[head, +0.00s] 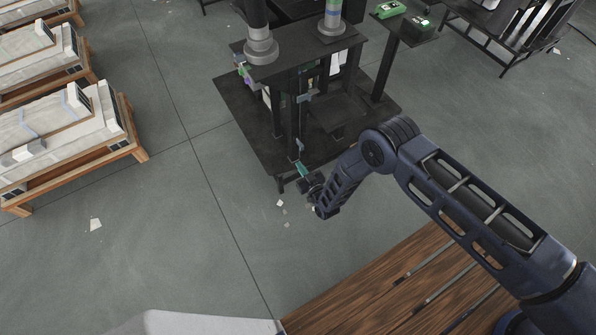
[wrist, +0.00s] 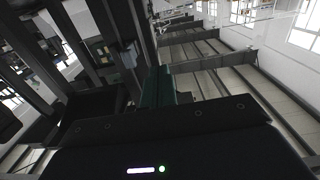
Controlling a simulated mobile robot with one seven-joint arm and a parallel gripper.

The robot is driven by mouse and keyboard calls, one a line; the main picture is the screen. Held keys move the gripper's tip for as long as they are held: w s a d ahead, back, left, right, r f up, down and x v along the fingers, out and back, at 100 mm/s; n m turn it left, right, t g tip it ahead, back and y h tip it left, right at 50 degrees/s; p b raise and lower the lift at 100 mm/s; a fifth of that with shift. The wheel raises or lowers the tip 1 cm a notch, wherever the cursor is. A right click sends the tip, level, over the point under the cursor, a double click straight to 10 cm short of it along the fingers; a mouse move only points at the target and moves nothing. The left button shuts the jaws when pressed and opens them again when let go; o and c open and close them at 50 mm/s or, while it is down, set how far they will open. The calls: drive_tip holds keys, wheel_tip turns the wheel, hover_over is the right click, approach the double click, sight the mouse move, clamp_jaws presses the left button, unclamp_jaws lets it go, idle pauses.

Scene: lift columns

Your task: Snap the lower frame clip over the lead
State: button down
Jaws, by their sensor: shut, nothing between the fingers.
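My gripper (head: 302,169) is at the near side of the dark lift-column frame (head: 292,115), with its green fingers pointing up toward a post. In the wrist view the green fingers (wrist: 158,86) are together with nothing held between them. A small blue-grey piece (head: 300,145) sits on the post just beyond the fingertips and may be the lower clip. A second blue-grey piece (head: 305,98) is higher on the frame. In the wrist view a blue-grey block (wrist: 130,56) is on a post left of the fingertips. I cannot make out the lead or whether a clip is closed.
The frame stands on a dark base plate (head: 238,112). A dark stand (head: 408,38) with green items is at upper right. Wooden pallets (head: 135,150) with pale packages are at left. A slatted wooden surface (head: 370,280) is below my arm. Grey floor is open at centre left.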

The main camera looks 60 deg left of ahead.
sight(303, 149)
drive_tip(key=a, duration=0.8)
drive_tip(key=shift+a+f, duration=0.15)
drive_tip(key=shift+a, duration=0.25)
drive_tip(key=shift+w, duration=0.1)
idle(0.4)
drive_tip(key=shift+w, duration=2.8)
drive_tip(key=shift+d, duration=2.25)
